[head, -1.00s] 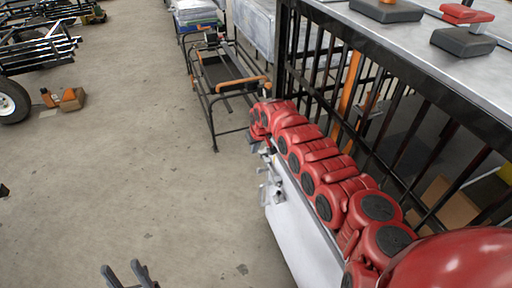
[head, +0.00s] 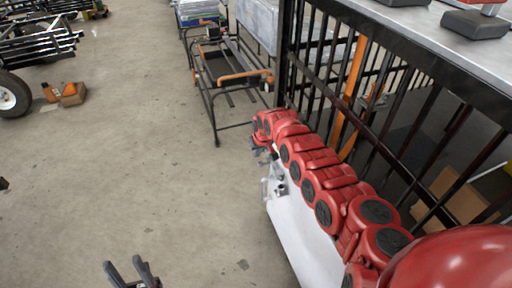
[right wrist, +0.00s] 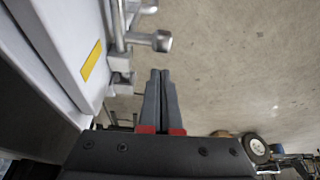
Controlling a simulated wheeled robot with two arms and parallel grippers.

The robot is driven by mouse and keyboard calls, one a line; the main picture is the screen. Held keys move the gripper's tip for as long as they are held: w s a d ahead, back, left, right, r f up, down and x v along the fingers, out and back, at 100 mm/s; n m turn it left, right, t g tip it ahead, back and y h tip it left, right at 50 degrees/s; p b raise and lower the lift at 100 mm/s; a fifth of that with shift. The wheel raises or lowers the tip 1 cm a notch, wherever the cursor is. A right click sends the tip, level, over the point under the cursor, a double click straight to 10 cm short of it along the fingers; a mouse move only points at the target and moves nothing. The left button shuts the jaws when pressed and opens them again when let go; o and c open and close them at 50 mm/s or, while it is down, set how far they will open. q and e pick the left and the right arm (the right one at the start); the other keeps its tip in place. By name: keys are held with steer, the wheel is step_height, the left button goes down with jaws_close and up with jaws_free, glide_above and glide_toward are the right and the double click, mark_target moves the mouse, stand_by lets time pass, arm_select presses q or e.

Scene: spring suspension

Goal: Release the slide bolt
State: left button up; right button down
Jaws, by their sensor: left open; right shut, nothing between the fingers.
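The slide bolt (right wrist: 121,30) is a grey metal rod in brackets on a white panel, with a round-ended knob (right wrist: 160,41) sticking out to the right in the right wrist view. In the head view the bolt hardware (head: 274,184) shows small at the left edge of the white panel (head: 302,232). My right gripper (right wrist: 160,73) is shut and empty, its tips just below the knob in the picture and apart from it. In the head view the right gripper is mostly hidden by my red arm. My left gripper (head: 131,265) is open and empty at the bottom edge, over floor.
A black barred frame with a grey top (head: 440,38) stands right of the panel, close to my right arm. A metal cart (head: 212,85) stands behind. A yellow label (right wrist: 92,60) is on the panel. The concrete floor at left is largely clear.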

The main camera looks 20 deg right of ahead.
mark_target(262, 163)
steer(key=shift+s+d+f, duration=0.1)
steer(key=shift+s+f, duration=0.2)
steer(key=shift+s, duration=0.3)
steer(key=s+p, duration=0.1)
steer(key=p, duration=0.2)
steer(key=s+p, duration=0.1)
steer(key=p, duration=0.2)
steer(key=s+p, duration=0.1)
steer(key=p, duration=0.1)
steer(key=shift+s+d+r+p, duration=0.15)
steer(key=shift+s+r+p, duration=0.15)
steer(key=shift+p, duration=0.1)
steer(key=shift+s+f, duration=0.15)
steer(key=shift+s, duration=0.05)
steer(key=shift+s+f, duration=0.1)
steer(key=shift+f, duration=0.1)
